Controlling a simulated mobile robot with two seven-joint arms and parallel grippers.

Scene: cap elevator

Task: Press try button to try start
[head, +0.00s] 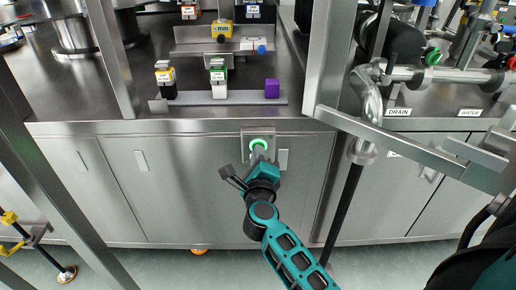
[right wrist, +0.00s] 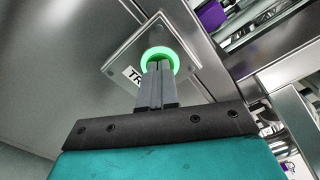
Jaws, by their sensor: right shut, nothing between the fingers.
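The try button has a glowing green ring (head: 259,143) on a square metal plate on the cabinet front, just below the counter edge. In the right wrist view the green ring (right wrist: 160,55) shows around my fingertips, with a label partly reading "TR" beside it on the plate. My right gripper (head: 260,155) is shut and empty, its fingertips at the button's centre. It also shows in the right wrist view (right wrist: 158,72), its fingers covering the middle and lower part of the button. Whether the tips touch or press it I cannot tell. My left gripper is not in view.
Metal cabinet doors with handles (head: 140,160) flank the button. Floor shows below.

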